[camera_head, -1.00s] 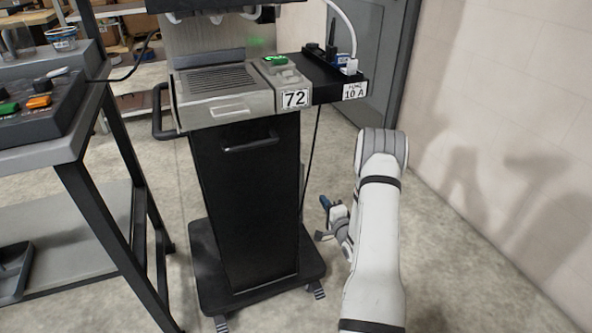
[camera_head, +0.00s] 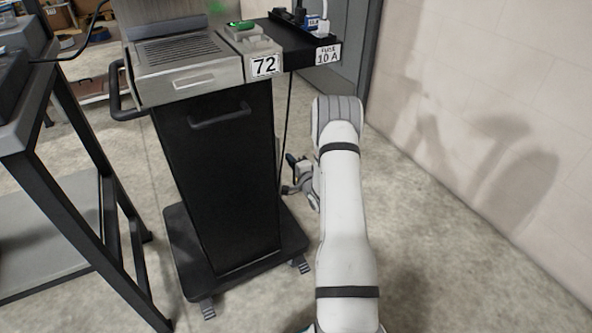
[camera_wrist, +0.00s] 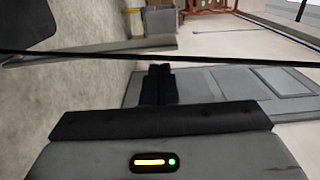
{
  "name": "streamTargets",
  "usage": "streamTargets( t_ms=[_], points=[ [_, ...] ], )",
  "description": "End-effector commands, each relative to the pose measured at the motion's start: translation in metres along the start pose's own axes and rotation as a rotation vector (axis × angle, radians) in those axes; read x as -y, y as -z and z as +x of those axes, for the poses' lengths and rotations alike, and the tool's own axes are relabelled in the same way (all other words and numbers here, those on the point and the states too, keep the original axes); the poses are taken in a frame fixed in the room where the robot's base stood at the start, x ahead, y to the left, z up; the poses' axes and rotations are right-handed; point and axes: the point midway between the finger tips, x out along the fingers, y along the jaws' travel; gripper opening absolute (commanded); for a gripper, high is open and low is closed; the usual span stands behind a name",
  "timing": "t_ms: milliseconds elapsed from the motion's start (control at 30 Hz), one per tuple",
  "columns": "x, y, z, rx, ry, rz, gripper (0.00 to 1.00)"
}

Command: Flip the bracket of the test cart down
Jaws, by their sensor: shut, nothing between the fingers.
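The test cart (camera_head: 222,185) is a tall black cabinet with a metal top, a "72" label and a black base. It stands left of my arm in the head view. A black side shelf (camera_head: 290,46) with a "FUSE 10 A" label juts from its upper right. I cannot make out which part is the bracket. My gripper (camera_wrist: 158,84) is shut and empty in the wrist view. In the head view it is low, just right of the cart body and partly hidden by my arm; I cannot tell whether it touches the cart.
A black cable (camera_head: 287,125) hangs from the side shelf near my gripper; a dark line crosses the wrist view. A dark-framed table (camera_head: 62,165) stands at the left. A pale wall (camera_head: 500,90) bounds the right. Bare floor lies between wall and arm.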

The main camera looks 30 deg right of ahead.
Motion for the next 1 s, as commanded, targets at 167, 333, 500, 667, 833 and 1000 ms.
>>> streamTargets(
  t_ms=[167, 333, 500, 667, 833, 1000],
  points=[
    [-0.003, -0.001, 0.038, 0.002, 0.003, -0.002, 0.00],
    [-0.003, -0.001, 0.061, 0.002, 0.001, -0.001, 0.00],
    [-0.001, -0.001, 0.071, 0.001, 0.000, -0.001, 0.00],
    [0.000, -0.001, 0.072, 0.001, -0.001, 0.000, 0.00],
    [0.000, -0.001, 0.073, 0.005, 0.000, 0.000, 0.00],
    [0.002, -0.008, 0.078, 0.011, -0.012, -0.001, 0.00]
  ],
)
